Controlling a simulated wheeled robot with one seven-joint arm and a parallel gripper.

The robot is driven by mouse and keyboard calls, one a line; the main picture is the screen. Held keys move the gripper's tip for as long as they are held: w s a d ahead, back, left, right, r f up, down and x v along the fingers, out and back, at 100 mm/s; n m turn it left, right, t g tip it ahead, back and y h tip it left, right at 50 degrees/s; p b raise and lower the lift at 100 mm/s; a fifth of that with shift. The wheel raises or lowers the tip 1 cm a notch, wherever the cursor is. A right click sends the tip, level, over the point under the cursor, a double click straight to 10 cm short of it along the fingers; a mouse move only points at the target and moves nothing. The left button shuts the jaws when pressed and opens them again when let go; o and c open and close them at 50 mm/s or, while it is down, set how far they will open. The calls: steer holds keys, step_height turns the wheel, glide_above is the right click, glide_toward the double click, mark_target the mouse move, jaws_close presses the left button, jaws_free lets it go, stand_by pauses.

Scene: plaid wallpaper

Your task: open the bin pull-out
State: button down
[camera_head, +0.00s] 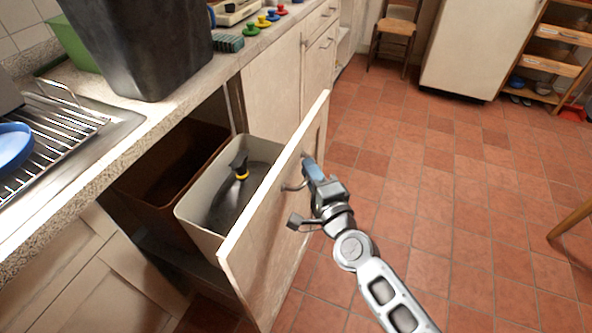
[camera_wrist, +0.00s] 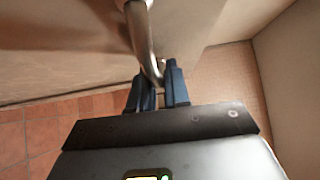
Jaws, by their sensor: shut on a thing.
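The bin pull-out (camera_head: 272,222) is a cream front panel that stands well out from the cabinet under the counter. Behind the panel sit a pale bin (camera_head: 190,216) and a brown bin (camera_head: 150,190). A dark spray bottle with a yellow band (camera_head: 240,175) is in the pale bin. A metal bar handle (camera_head: 290,187) is on the panel's outer face; it also shows in the wrist view (camera_wrist: 142,40). My gripper (camera_head: 305,163) is at the handle, and in the wrist view its blue fingers (camera_wrist: 158,85) are shut around the handle's end.
The counter (camera_head: 60,210) above carries a dish rack (camera_head: 50,125), a large dark container (camera_head: 145,50) and several coloured knobs. More cabinet doors (camera_head: 275,85) continue beyond the pull-out. A wooden chair (camera_head: 395,28) stands at the back.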

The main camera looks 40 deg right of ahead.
steer(key=shift+s+d+f+b, duration=0.15)
steer(key=shift+s+d, duration=0.2)
steer(key=shift+s, duration=0.25)
steer(key=shift+s+d+r+b, duration=0.15)
steer(key=shift+s+d, duration=0.15)
steer(key=shift+s, duration=0.25)
steer(key=shift+s+d+f+b, duration=0.15)
steer(key=shift+s+d, duration=0.2)
steer(key=shift+s, duration=0.25)
steer(key=c, duration=1.2)
jaws_free()
steer(key=shift+b+v, duration=0.75)
steer(key=shift+v, duration=3.15)
